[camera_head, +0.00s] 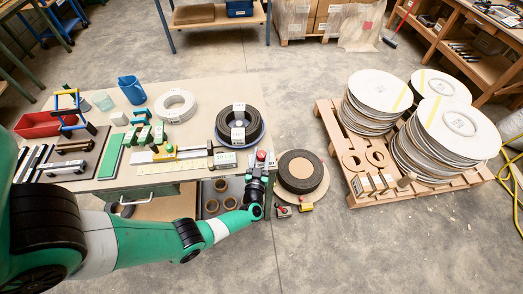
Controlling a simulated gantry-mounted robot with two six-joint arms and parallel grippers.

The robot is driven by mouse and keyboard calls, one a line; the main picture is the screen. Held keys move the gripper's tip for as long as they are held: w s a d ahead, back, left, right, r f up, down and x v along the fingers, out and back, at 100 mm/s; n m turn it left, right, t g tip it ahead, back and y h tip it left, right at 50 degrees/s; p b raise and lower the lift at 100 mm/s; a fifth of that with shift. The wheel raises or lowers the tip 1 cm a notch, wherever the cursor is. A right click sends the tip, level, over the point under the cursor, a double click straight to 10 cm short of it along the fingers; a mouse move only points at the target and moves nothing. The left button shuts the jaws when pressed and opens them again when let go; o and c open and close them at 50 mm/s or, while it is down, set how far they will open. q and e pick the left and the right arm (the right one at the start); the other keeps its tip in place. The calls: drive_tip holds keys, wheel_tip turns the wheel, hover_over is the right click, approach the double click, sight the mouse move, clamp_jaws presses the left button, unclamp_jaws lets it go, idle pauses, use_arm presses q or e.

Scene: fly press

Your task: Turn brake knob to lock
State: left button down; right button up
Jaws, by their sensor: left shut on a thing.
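A small red knob (261,155) shows at the right edge of the workbench, beside a stack of dark rings. My left arm reaches in from the left along the front of the bench. Its gripper (260,168) is at the red knob, with its fingers shut around it. The fingers and wrist hide the lower part of the knob and whatever it is mounted on. I cannot read the knob's turned position. My right gripper is not in view.
The bench (190,92) holds a red bin (38,124), a blue jug (131,90), a white coil (175,105) and a black coil (257,124). A dark reel (299,171) lies on the floor close right of the gripper. A pallet (365,197) bears stacked discs further right.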

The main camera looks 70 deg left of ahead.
use_arm(q)
drive_tip(key=n+g+y+b, duration=0.1)
drive_tip(key=n+g+b, duration=0.1)
drive_tip(key=g, duration=0.1)
drive_tip(key=shift+w+f+n+y, duration=0.1)
drive_tip(key=shift+f+n+y, duration=0.05)
drive_tip(key=shift+n+y, duration=0.2)
drive_tip(key=shift+n+g+y+b, duration=0.45)
drive_tip(key=shift+n+g+b, duration=0.7)
drive_tip(key=shift+g, duration=0.75)
drive_tip(key=shift+c, duration=1.9)
unclamp_jaws()
drive_tip(key=shift+d+r, duration=0.1)
drive_tip(key=shift+r, duration=0.1)
drive_tip(key=s+d, duration=0.2)
drive_tip(key=d, duration=0.9)
drive_tip(key=shift+d+p, duration=0.15)
drive_tip(key=shift+p, duration=0.25)
